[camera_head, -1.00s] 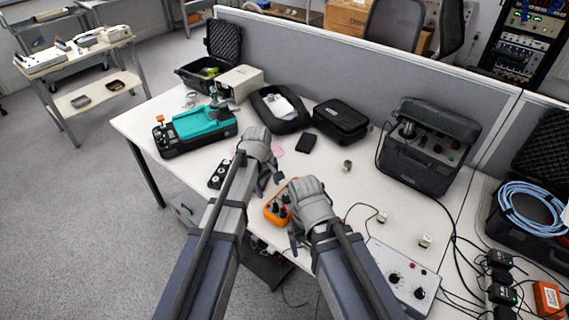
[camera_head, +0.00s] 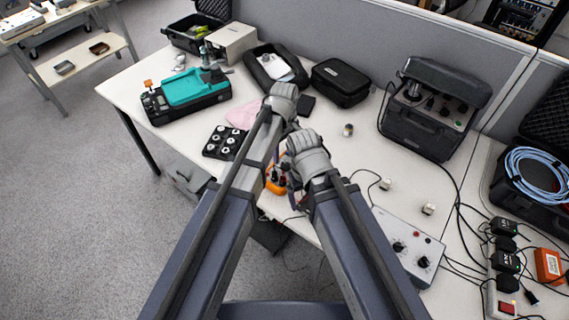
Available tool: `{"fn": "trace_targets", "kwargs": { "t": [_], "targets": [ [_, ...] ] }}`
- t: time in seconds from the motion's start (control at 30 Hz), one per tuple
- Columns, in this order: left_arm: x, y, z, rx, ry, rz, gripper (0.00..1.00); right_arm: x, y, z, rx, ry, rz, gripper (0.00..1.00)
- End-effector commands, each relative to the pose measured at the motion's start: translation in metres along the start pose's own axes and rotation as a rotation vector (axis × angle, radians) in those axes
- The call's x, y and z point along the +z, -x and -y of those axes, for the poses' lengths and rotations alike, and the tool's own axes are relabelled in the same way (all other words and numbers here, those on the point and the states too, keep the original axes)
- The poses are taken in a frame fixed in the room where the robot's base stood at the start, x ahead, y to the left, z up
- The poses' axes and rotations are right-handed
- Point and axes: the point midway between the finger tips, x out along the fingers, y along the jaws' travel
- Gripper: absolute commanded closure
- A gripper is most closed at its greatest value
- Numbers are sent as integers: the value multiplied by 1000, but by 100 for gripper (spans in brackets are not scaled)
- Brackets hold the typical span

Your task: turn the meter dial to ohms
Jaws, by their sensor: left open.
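The orange meter (camera_head: 271,185) lies near the front edge of the white table, partly covered by my arms. Dark knobs show on its face, but its dial setting is too small to read. My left gripper (camera_head: 288,124) is open, just beyond the meter, with its fingers partly hidden. My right gripper (camera_head: 292,181) is over the right side of the meter. Its fingers are largely hidden, so I cannot tell whether they touch the meter or are open.
A black block with several white-topped knobs (camera_head: 226,143) lies left of the meter, near a pink cloth (camera_head: 245,113). A grey control box (camera_head: 408,246) with cables stands at right. A teal-and-black device (camera_head: 190,94) and black cases sit farther back. Small metal pieces dot the right side.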

Motion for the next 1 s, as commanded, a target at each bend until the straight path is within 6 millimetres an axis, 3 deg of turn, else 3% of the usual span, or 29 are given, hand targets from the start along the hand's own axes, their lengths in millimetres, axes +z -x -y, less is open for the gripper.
{"fn": "trace_targets", "kwargs": {
  "t": [0.03, 0.3, 0.67, 1.0],
  "targets": [
    [0, -14, 0, 0, 0, 0, 26, -1, -14, 1, 0, 0, 0, 6],
    [0, -44, 0, 0, 0, 0, 26, -3, -44, 4, 0, 0, 0, 6],
    [0, -46, 0, 1, 0, 0, 26, -3, -46, 4, 0, 0, 0, 6],
    [0, -46, 0, 0, 0, 0, 62, -3, -46, 4, 0, 0, 0, 6]
  ]
}}
